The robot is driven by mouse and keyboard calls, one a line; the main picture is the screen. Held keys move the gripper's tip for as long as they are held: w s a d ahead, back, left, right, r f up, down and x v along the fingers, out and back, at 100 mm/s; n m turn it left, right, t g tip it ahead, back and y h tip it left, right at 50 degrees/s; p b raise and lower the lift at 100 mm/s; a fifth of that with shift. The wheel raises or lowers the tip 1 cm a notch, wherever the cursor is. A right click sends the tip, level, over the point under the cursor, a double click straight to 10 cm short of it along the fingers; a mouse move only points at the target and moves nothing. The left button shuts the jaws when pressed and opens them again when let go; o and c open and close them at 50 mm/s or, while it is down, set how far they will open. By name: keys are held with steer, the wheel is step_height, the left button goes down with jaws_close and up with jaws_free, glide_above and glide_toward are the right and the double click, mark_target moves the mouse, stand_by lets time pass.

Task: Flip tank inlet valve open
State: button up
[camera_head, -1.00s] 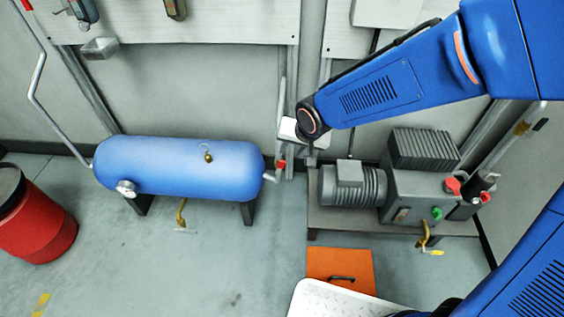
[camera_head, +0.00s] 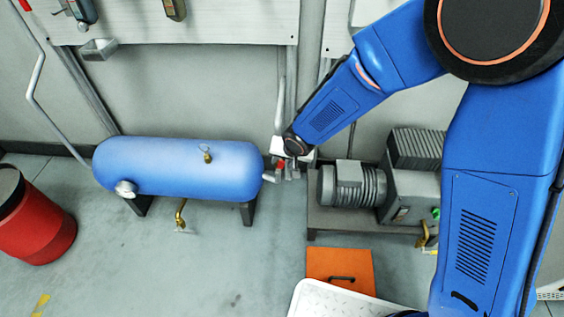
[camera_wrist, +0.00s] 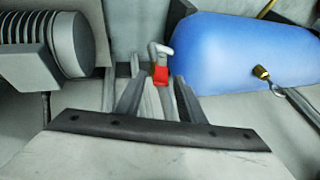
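The blue tank (camera_head: 180,168) lies horizontally on dark legs at the left. The inlet valve has a small red handle (camera_head: 280,164) on the pipe at the tank's right end. My gripper (camera_head: 290,172) is beside that valve, partly hidden by my wrist. In the wrist view, my gripper (camera_wrist: 158,84) has its two dark fingers apart, with the red handle (camera_wrist: 160,74) appearing between and just beyond the fingertips. I cannot tell whether a finger touches it. The tank (camera_wrist: 240,52) also shows there.
A grey pump with a finned motor (camera_head: 352,186) stands close to the right of my gripper. A brass fitting (camera_head: 207,155) sits on the tank. An orange plate (camera_head: 340,264) lies on the floor, and a red drum (camera_head: 38,232) stands at far left.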

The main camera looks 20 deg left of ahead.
steer(key=shift+w+a+f, duration=0.15)
steer(key=shift+a+f, duration=0.05)
steer(key=shift+f, duration=0.3)
jaws_close()
steer(key=shift+s+a+h, duration=0.25)
steer(key=shift+a+h, duration=0.2)
steer(key=shift+h, duration=0.15)
steer(key=shift+a+r+n+t+h, duration=0.1)
steer(key=shift+a+n+t+h, duration=0.25)
steer(key=shift+h, duration=0.55)
jaws_free()
steer(key=shift+a, duration=0.1)
